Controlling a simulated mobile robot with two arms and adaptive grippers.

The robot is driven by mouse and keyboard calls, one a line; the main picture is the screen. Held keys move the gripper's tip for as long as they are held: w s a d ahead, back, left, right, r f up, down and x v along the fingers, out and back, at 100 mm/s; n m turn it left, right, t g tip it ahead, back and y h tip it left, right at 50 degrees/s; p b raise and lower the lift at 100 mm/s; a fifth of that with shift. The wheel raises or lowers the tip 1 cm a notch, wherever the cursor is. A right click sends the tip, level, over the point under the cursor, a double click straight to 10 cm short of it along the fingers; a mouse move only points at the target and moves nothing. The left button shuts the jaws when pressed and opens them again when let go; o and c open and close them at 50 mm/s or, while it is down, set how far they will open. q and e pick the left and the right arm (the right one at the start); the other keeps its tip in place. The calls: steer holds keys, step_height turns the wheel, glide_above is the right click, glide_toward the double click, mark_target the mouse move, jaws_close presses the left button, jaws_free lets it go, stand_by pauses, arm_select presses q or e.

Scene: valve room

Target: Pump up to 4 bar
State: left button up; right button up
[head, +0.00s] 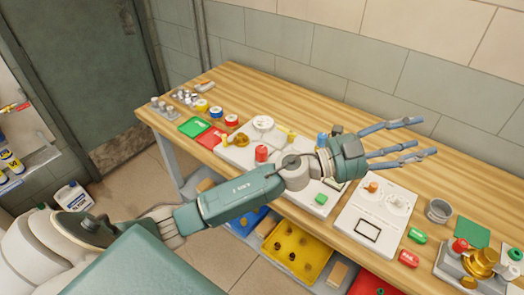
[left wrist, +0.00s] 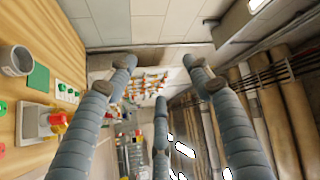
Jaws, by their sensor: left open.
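My left gripper (head: 405,145) is open and empty, its fingers spread and pointing right above the workbench. Its open fingers also show in the left wrist view (left wrist: 160,78). Below my left arm lies a pale plate (head: 235,155) with a round white dial-like part (head: 263,123), a red knob (head: 261,153), yellow parts and a blue-topped part (head: 322,140). My forearm and hand hide part of this plate. No gauge reading is legible, and I cannot tell which part is a pump. My right gripper is not in view.
The wooden workbench (head: 300,95) stands along the wall. A white panel (head: 375,217), grey cup (head: 438,210), green square (head: 472,233) and brass valve (head: 484,262) are at right. Red (head: 211,138) and green (head: 195,127) trays lie left. A yellow bin (head: 296,253) is below.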

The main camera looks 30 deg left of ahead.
arm_select(q)
step_height(320, 180, down, 3)
steer(key=d+m+g, duration=0.2)
steer(key=m+g, duration=0.3)
steer(key=n+g+y, duration=0.2)
steer(key=g+y, duration=0.6)
steer(key=y, duration=0.7)
glide_above(262, 149)
step_height(262, 149, down, 9)
steer(key=shift+f, duration=0.1)
steer(key=shift+s+a+f+g+y, duration=0.1)
steer(key=shift+s+a+g+y, duration=0.1)
steer(key=shift+g+y, duration=0.1)
step_height(262, 149, down, 9)
steer(key=p, duration=0.3)
steer(key=shift+w+d+f, duration=0.15)
steer(key=shift+f+p, duration=0.35)
steer(key=shift+f, duration=0.3)
